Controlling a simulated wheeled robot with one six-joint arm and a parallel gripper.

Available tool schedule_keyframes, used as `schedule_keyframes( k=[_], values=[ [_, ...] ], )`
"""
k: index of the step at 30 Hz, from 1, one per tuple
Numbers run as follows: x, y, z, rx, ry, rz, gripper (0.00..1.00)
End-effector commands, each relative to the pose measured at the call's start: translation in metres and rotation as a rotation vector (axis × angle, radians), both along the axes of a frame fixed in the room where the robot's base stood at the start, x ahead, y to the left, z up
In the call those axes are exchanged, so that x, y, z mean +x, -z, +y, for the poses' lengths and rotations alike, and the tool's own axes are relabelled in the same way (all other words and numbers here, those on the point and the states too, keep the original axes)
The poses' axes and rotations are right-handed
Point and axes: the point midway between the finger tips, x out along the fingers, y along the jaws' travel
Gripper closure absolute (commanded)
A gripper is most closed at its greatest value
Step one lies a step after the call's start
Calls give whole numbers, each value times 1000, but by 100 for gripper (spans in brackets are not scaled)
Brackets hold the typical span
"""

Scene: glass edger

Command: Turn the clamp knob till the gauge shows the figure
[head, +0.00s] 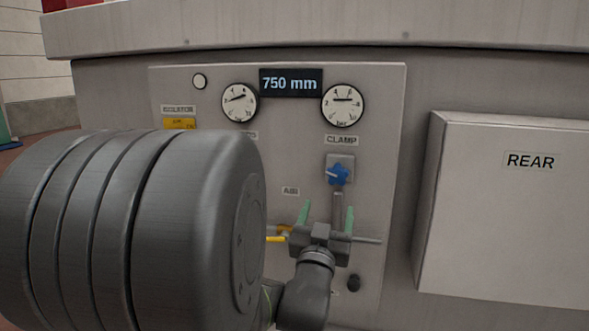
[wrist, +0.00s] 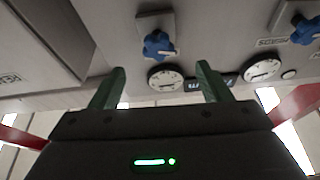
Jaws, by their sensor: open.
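The blue clamp knob (head: 338,175) sits on a square plate below the CLAMP label (head: 342,141). The clamp gauge (head: 343,105) above it is a round white dial with a dark needle lying nearly level. My gripper (head: 326,216) is open and empty, its green fingers pointing up, below the knob and apart from it. In the wrist view the clamp knob (wrist: 158,46) shows beyond and between the fingertips of my gripper (wrist: 161,70), with the clamp gauge (wrist: 165,77) below it in the picture.
A display (head: 290,83) reads 750 mm. A second gauge (head: 240,102) is left of it; another blue knob (wrist: 305,30) shows in the wrist view. A yellow lever (head: 277,239) is left of my gripper. A box marked REAR (head: 500,215) juts out at right.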

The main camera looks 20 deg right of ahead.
Motion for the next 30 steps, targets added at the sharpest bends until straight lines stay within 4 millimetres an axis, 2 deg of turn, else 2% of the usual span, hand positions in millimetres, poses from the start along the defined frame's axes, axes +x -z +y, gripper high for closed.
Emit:
schedule_keyframes(
  k=[4,8,21,30],
  values=[
    [-1,-7,-5,-15,16,-32,29],
    [10,-14,-12,-15,16,-32,29],
    [77,-47,-55,-14,16,-30,29],
    [102,-58,-71,-15,15,-31,29]
  ],
)
